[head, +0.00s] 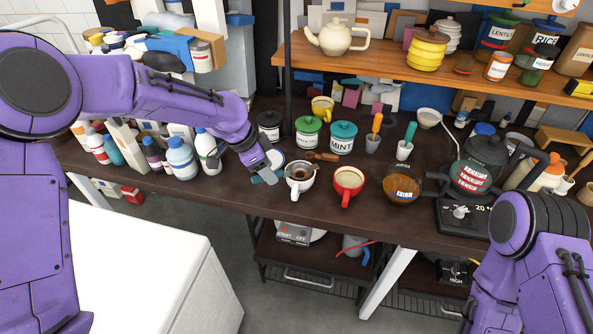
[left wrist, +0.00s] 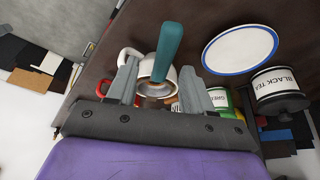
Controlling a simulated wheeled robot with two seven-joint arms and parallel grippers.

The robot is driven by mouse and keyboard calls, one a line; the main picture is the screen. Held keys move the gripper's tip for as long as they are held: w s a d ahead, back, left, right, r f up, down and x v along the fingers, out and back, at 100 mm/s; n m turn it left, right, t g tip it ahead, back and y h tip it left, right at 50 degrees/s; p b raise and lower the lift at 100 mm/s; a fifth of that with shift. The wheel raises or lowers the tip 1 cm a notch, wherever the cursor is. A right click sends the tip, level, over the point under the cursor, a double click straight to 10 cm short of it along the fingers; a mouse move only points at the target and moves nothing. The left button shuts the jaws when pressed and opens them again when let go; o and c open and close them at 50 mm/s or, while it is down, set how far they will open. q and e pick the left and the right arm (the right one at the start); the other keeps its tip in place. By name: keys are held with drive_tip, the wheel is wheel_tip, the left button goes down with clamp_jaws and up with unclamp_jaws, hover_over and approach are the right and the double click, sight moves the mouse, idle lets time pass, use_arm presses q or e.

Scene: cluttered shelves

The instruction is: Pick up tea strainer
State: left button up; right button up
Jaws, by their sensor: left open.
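The tea strainer (head: 299,173) lies over the mouth of a white cup (head: 301,186) near the table's front edge. Its teal handle (head: 263,179) points left, beyond the cup's rim. My left gripper (head: 268,173) is open just left of the cup, close to the handle. In the left wrist view the teal handle (left wrist: 168,48) shows between the two fingers of the left gripper (left wrist: 158,70), with the white cup (left wrist: 131,57) behind. Whether the fingers touch the handle I cannot tell. My right arm shows at lower right; its gripper is out of view.
A red cup (head: 347,187) stands right of the white cup. A white plate with blue rim (left wrist: 240,50) lies beside the gripper. Behind stand a black tea tin (head: 269,126), a green tin (head: 308,132) and a mint tin (head: 342,138). Bottles (head: 182,160) crowd the left.

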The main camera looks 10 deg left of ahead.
sight(286, 175)
use_arm(q)
drive_tip(key=x, duration=0.3)
drive_tip(key=shift+w, duration=0.2)
clamp_jaws()
